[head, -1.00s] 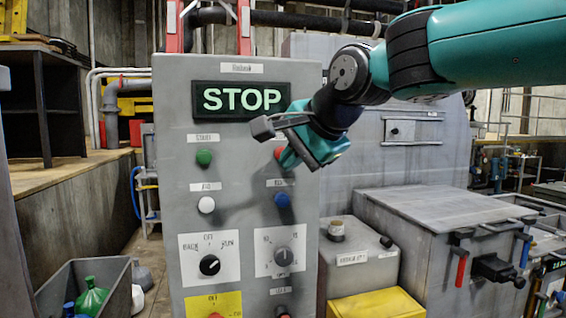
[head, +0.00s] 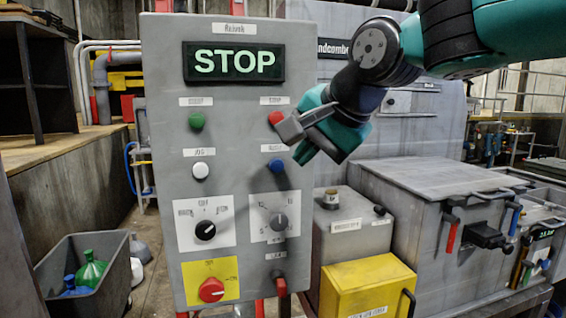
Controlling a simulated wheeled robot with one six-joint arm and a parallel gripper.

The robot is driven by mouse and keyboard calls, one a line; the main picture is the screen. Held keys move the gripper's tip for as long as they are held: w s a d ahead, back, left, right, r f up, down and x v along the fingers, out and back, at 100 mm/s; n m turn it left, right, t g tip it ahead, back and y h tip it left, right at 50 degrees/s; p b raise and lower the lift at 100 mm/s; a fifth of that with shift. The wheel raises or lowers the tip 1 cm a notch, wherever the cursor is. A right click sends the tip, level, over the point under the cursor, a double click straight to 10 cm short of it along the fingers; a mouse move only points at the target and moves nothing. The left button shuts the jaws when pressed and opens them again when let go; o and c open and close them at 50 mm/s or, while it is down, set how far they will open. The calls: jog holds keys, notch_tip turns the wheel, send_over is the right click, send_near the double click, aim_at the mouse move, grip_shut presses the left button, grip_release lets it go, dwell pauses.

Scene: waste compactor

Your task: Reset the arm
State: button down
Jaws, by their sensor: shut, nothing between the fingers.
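My gripper (head: 290,128) is in front of the right side of the grey control panel (head: 235,100), at the end of my teal arm. Its fingers are shut with nothing between them, and they point left. The tips are close to the red button (head: 275,118) in the view; I cannot tell whether they touch it. The panel's display (head: 234,63) reads STOP in green. A green button (head: 196,121), a white button (head: 200,170) and a blue button (head: 275,165) show on the panel.
Below are two rotary knobs and a red switch (head: 211,290) on a yellow plate. A yellow box (head: 368,288) and a grey tank (head: 347,225) stand right of the panel, beside a large grey machine (head: 440,195). A grey bin (head: 55,265) with bottles stands lower left.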

jog(key=s+d+f+n+g+b, duration=0.1)
jog(key=s+d+f+n+g, duration=0.1)
jog(key=s+d+f+n, duration=0.2)
jog(key=s+d+f+n+g+h+b, duration=0.1)
jog(key=s+d+f+n, duration=0.3)
jog(key=s+f, duration=0.6)
jog(key=s+d+f+n+g+b, duration=0.1)
jog(key=s+d+f+n+g, duration=0.2)
jog(key=s+f, duration=0.4)
jog(key=shift+s+d+f+n+b, duration=0.25)
jog(key=shift+s+d+n, duration=0.3)
jog(key=shift+s+n, duration=0.45)
jog(key=shift+s+r+m, duration=0.1)
jog(key=shift+m, duration=0.2)
